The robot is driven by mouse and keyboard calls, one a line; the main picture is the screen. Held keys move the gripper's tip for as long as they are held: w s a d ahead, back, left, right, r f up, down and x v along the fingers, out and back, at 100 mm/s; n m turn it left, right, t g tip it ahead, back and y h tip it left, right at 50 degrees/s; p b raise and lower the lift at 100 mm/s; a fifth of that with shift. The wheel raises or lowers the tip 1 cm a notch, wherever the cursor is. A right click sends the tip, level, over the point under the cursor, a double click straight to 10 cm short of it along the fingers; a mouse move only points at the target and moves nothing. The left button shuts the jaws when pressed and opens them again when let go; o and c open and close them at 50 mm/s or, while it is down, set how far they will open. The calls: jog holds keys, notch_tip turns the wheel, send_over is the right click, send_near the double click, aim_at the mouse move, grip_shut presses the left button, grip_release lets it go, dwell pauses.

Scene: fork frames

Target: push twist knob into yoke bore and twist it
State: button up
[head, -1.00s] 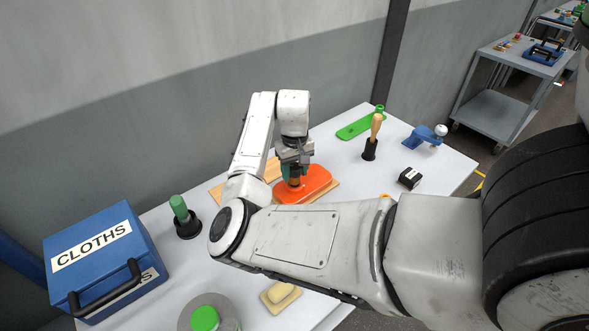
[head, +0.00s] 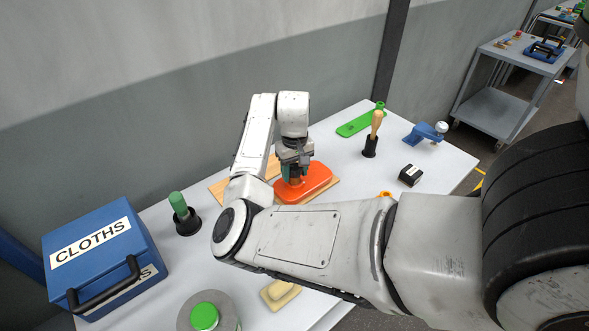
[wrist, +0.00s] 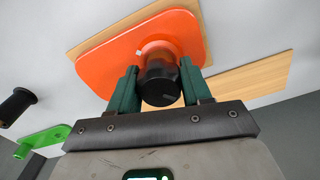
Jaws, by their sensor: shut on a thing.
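An orange yoke plate (head: 318,178) lies on a pale wooden board on the table; it also shows in the wrist view (wrist: 110,48). My gripper (head: 294,174) is over the plate, pointing down. In the wrist view, the green fingers of my gripper (wrist: 160,78) sit on both sides of the knob and are shut on it. The bore is hidden by the knob, so I cannot tell how deep it sits.
A blue CLOTHS box (head: 100,262) and a green-handled tool in a black holder (head: 187,223) stand left. A grey disc with a green knob (head: 205,316) is in front.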

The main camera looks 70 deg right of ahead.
jog(key=shift+f, duration=0.45)
dwell(0.6)
jog(key=o, duration=0.5)
grip_shut()
